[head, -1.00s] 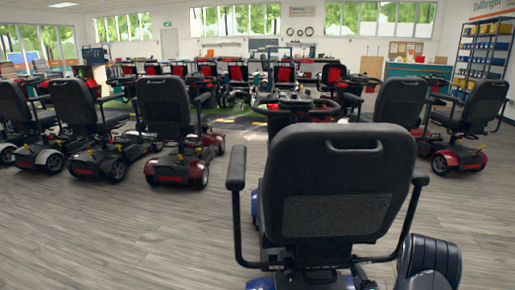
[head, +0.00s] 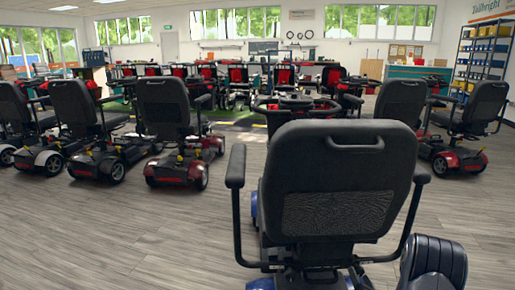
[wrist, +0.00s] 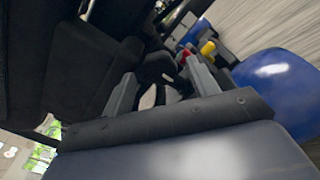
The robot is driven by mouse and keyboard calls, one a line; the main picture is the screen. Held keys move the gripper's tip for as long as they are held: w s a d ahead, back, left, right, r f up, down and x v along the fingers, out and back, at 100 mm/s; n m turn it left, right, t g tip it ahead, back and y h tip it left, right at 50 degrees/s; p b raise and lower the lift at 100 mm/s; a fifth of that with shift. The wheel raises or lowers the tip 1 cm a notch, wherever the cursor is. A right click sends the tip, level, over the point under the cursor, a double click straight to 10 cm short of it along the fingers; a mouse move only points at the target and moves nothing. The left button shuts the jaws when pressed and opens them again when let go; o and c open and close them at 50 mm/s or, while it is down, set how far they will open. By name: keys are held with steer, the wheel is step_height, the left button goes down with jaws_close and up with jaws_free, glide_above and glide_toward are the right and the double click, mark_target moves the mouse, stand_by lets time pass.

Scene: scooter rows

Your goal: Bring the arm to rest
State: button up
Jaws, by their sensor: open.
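My gripper (wrist: 160,88) shows in the wrist view, with its two grey fingers apart and nothing seen held between them. Beyond the fingers are dark parts of a scooter, with a yellow knob (wrist: 208,48) and a red knob (wrist: 184,56). A blue body panel (wrist: 275,85) lies to the right of the fingers. A black seat (wrist: 75,65) fills the left side. In the head view, the gripper is not visible; a dark, rounded part of my arm (head: 433,262) shows at the bottom right.
A blue scooter with a black seat (head: 337,180) stands close in front of me. Red scooters stand to its left (head: 170,115) and right (head: 480,115). Another row (head: 230,80) stands farther back. Grey floor (head: 120,225) is clear at front left.

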steer(key=n, duration=0.5)
stand_by(0.3)
steer(key=shift+s, duration=0.1)
